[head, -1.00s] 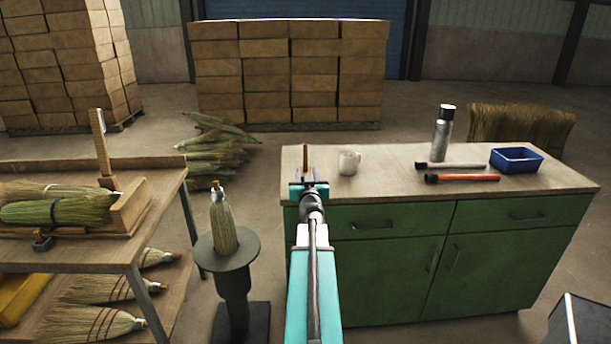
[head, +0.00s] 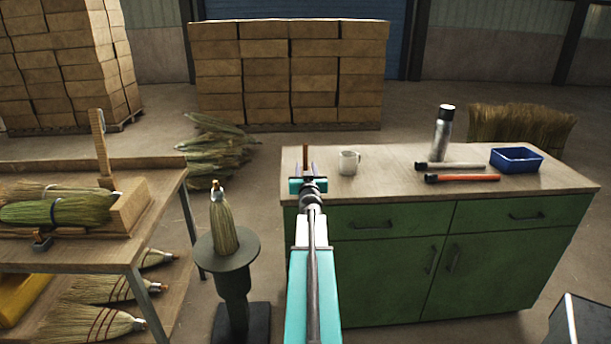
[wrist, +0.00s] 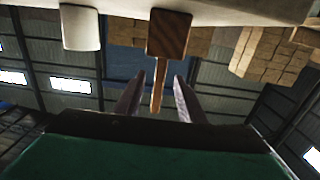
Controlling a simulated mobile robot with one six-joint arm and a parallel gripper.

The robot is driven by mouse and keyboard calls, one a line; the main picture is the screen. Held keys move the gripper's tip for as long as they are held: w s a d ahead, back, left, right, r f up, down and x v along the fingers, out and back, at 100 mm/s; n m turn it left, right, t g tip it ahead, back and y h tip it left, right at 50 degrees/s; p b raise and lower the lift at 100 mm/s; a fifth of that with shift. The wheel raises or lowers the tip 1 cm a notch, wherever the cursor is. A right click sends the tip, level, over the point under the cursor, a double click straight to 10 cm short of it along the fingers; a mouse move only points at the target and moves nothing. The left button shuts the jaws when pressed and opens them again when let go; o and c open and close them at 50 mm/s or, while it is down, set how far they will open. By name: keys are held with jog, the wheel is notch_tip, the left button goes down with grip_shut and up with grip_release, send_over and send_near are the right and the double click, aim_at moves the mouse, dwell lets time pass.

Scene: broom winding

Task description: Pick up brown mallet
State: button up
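The brown mallet (head: 306,153) stands on the left end of the green cabinet's worktop, its handle pointing up. My gripper hides its lower part in the head view. In the wrist view, which is upside down, its dark brown head (wrist: 168,33) rests on the worktop and its lighter handle hangs down in the picture. My gripper (head: 306,170) is in front of the mallet. In the wrist view my gripper (wrist: 160,90) is open, one finger on each side of the handle, touching neither. I cannot tell how far the handle reaches between the fingers.
A white mug (head: 349,162) stands close to the right of the mallet. Two tools, one pale-handled (head: 455,166) and one orange-handled (head: 465,178), lie farther right, near a spray can (head: 443,133) and a blue tray (head: 516,168). A broom stand (head: 228,250) is to the left.

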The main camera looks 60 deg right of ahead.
aim_at(305, 164)
jog(key=shift+x, duration=2.6)
jog(key=shift+a, duration=0.1)
grip_shut()
